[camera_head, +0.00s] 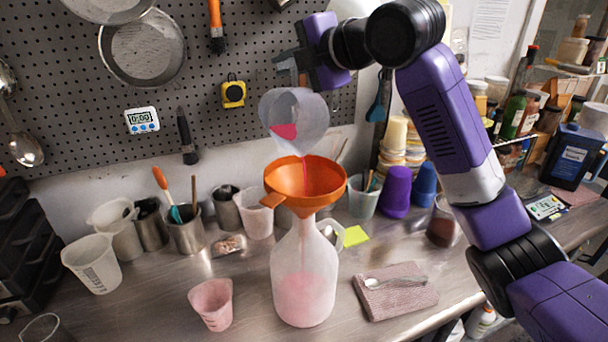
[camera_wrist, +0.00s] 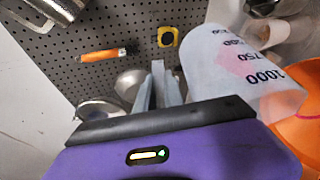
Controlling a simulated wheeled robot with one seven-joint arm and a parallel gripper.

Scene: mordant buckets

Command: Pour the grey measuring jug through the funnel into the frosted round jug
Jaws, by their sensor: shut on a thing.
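The grey measuring jug (camera_head: 305,107) hangs tipped above the funnel, with pink liquid inside it. A thin pink stream drops from its low lip into the orange funnel (camera_head: 306,184). The funnel sits in the neck of the frosted round jug (camera_head: 304,262), which stands upright on the bench with pink liquid in its lower part. My gripper (camera_head: 290,72) is shut on the measuring jug, at its upper side. In the wrist view the jug (camera_wrist: 245,75) shows its printed numbers to the right of my gripper's fingers (camera_wrist: 157,92), and the funnel (camera_wrist: 298,130) is at the right edge.
A small pink-stained beaker (camera_head: 211,304) stands at the front left of the frosted jug. A folded cloth (camera_head: 398,297) with a spoon lies to the right. Cups and tool holders stand along the back, beneath a pegboard (camera_head: 60,110). The bench between the beaker and cloth holds the frosted jug.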

